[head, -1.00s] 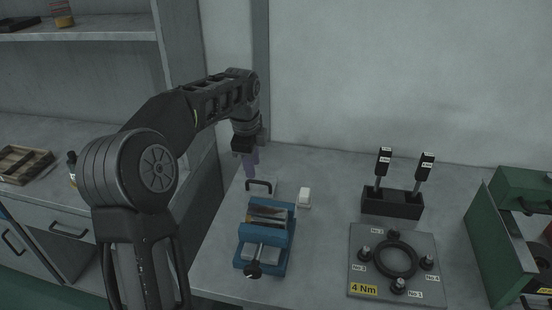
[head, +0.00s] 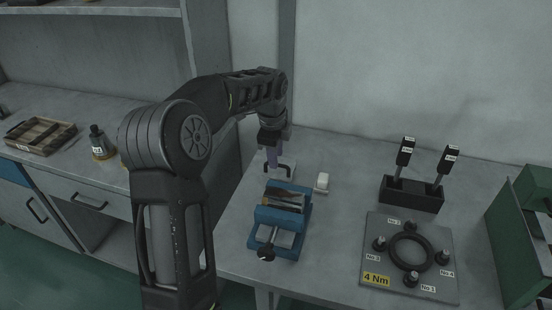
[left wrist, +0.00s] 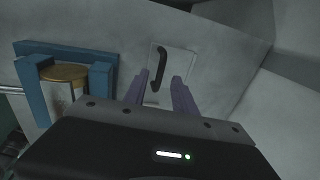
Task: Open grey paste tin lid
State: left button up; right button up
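My left gripper (head: 272,160) hangs fingers down over the back left of the bench, beside a black handle (head: 287,166). In the left wrist view its two purple fingers (left wrist: 160,88) are apart with nothing between them. The black handle (left wrist: 158,68) stands on a pale plate (left wrist: 182,66) just past the fingertips. My right gripper is not in view.
A blue vise (head: 278,217) stands in front of the handle, a white block (head: 322,183) right of it. Further right are a torque plate (head: 373,250), a black tool holder (head: 411,194) and a green case (head: 520,255). A dark-topped bottle (head: 99,143) and wooden tray (head: 40,135) sit left.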

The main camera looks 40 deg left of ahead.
pick_arm(q)
jog(key=shift+w+f, duration=0.2)
jog(key=shift+f, duration=0.85)
jog(key=shift+c, duration=0.3)
grip_shut()
dwell(0.3)
